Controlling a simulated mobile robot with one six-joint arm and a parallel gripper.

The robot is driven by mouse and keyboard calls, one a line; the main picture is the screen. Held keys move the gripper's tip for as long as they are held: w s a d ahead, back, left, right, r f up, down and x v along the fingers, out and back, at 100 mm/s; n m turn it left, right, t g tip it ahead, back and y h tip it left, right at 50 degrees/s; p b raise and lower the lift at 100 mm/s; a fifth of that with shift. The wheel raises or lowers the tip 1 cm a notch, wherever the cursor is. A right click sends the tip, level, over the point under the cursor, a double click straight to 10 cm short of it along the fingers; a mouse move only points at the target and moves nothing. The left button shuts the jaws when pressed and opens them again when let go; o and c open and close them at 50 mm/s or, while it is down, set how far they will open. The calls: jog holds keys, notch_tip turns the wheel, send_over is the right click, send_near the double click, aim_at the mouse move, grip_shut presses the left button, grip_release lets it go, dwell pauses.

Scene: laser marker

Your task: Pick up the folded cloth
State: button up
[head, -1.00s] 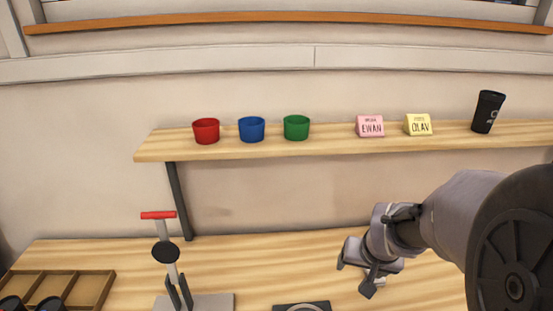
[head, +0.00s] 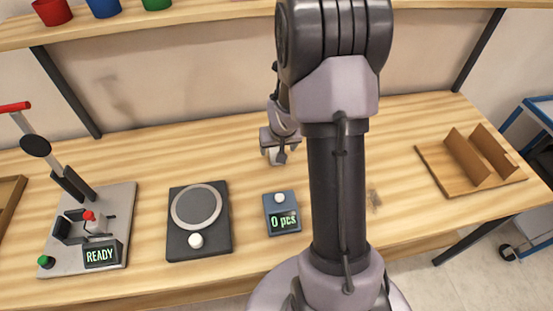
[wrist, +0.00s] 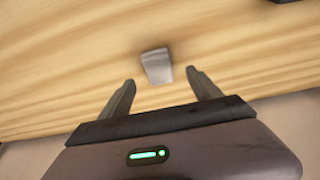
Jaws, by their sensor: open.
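A small light grey block-like piece, likely the folded cloth (wrist: 157,66), lies on the wooden table in the wrist view. It sits just beyond and between my fingertips, apart from both fingers. My gripper (wrist: 160,77) is open and empty, pointing at it. In the head view my gripper (head: 274,151) is over the back middle of the table, and a pale bit of the piece shows by the fingers; the rest is hidden behind them.
A small counter (head: 283,222) reading "0 pcs" and a dark round-plate device (head: 180,245) stand in front of the gripper. A lever press (head: 125,195) with a "READY" display is at left. A wooden divider rack (head: 436,166) is at right. A shelf (head: 205,22) with cups runs above.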

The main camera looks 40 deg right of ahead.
jog(key=b+x, duration=0.1)
jog(key=x, duration=0.2)
jog(key=b+x, duration=0.1)
jog(key=x, duration=0.2)
jog(key=shift+w+d+r+b, duration=0.15)
jog(key=shift+w+d+b, duration=0.1)
jog(key=shift+b, duration=0.15)
jog(key=shift+s+r, duration=0.1)
jog(key=shift+r, duration=0.1)
jog(key=shift+c, duration=0.4)
jog(key=c, duration=1.4)
jog(key=shift+o, duration=0.2)
notch_tip(320, 180, up, 4)
jog(key=p, duration=0.3)
jog(key=a+b, duration=0.1)
jog(key=a, duration=0.1)
jog(key=a+b, duration=0.1)
jog(key=a, duration=0.4)
jog(key=shift+s+a+f+b, duration=0.15)
jog(key=shift+a+f+b, duration=0.15)
jog(key=shift+f+b, duration=0.1)
jog(key=a, duration=0.2)
jog(key=a+r+b, duration=0.1)
jog(key=a, duration=0.2)
jog(key=a+b, duration=0.1)
jog(key=a, duration=0.2)
jog(key=shift+s+a+r, duration=0.2)
jog(key=shift+s+r, duration=0.2)
